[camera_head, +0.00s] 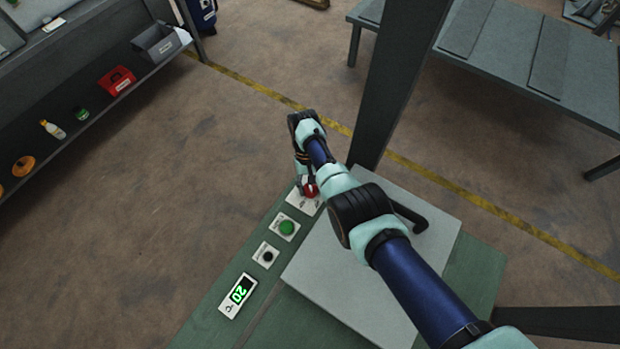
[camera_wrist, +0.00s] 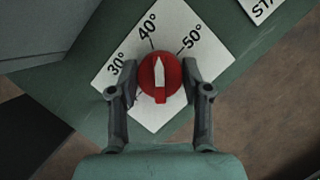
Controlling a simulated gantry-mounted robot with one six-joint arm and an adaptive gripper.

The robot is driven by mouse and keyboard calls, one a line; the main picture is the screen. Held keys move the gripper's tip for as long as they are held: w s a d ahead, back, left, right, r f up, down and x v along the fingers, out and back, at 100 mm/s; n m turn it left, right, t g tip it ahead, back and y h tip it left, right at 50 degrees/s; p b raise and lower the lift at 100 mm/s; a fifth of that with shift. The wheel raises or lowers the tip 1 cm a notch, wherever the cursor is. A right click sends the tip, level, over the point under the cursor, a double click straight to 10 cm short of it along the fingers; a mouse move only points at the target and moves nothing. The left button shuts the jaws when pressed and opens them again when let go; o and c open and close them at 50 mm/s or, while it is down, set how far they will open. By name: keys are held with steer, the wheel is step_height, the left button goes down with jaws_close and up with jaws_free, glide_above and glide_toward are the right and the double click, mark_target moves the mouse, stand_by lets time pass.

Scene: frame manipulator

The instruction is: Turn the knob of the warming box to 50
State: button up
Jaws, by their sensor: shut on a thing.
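The red knob (camera_wrist: 160,92) of the warming box (camera_head: 227,300) sits on a white dial plate (camera_wrist: 112,82) marked 30°, 40° and 50°. Its white pointer aims up in the wrist view, between the 40° and 50° marks and nearer 40°. My gripper (camera_wrist: 159,76) is shut on the knob, one finger on each side. In the head view the knob (camera_head: 310,190) shows beside the gripper (camera_head: 306,186), and most of its dial is too small to read. The green display (camera_head: 240,291) on the box reads 20.
A green button (camera_head: 287,228) and a small black button (camera_head: 267,257) sit on the panel between the dial and the display. A grey lid with a black handle (camera_head: 411,216) lies beside them, partly under my arm. A dark post (camera_head: 398,85) stands close behind the dial.

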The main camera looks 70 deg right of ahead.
steer(key=m+t+p, duration=0.1)
steer(key=m, duration=0.1)
steer(key=m+t+p, duration=0.1)
steer(key=m, duration=0.2)
steer(key=shift+s+r+m+y+p, duration=0.1)
steer(key=shift+r+m+y+p, duration=0.05)
steer(key=shift+m+y+p, duration=0.2)
steer(key=shift+m+t+p, duration=0.6)
steer(key=shift+m+p, duration=0.45)
steer(key=shift+m, duration=0.5)
steer(key=o, duration=1.2)
steer(key=v, duration=1.2)
steer(key=shift+s, duration=0.15)
